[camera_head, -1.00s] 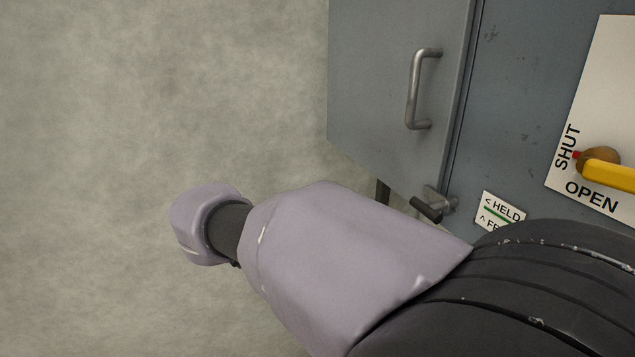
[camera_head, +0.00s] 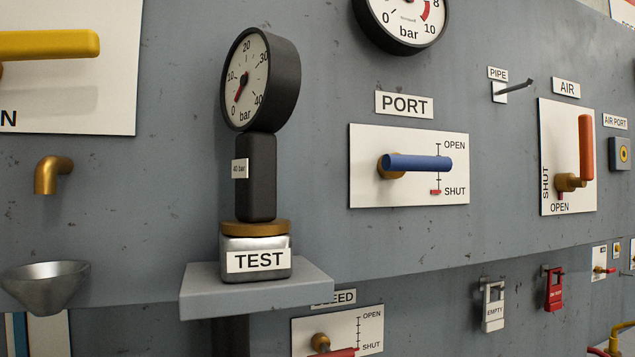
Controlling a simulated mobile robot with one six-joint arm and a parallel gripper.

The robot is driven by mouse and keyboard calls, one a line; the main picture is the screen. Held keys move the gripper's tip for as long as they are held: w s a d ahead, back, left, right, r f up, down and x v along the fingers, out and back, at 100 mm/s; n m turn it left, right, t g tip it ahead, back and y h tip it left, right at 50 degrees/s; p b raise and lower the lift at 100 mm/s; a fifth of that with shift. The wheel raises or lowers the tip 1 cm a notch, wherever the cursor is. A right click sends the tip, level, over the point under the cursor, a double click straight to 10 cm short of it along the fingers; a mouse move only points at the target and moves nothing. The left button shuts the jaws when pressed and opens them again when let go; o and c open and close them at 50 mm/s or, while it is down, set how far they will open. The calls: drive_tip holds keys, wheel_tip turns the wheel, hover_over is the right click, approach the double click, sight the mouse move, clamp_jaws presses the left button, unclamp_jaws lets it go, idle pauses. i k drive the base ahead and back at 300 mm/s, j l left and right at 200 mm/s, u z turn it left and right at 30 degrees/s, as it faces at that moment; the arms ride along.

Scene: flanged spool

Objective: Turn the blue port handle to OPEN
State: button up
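The blue port handle (camera_head: 422,163) is on a white plate (camera_head: 370,195) under the PORT label (camera_head: 404,105). It extends right from a brass pivot (camera_head: 388,167) and lies nearly level. Its free end crosses the vertical scale between the OPEN mark (camera_head: 455,146) above and the SHUT mark (camera_head: 455,191) below. A small red mark shows beside SHUT. Nothing touches the handle in this view. My gripper is not in view.
A TEST gauge (camera_head: 262,80) stands on a grey shelf (camera_head: 300,287) left of the plate and juts out from the panel. A metal peg (camera_head: 514,87) sticks out upper right. An orange AIR handle (camera_head: 586,148) is farther right. The space before the port plate looks clear.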

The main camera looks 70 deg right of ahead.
sight(390, 161)
drive_tip(key=z, duration=2.75)
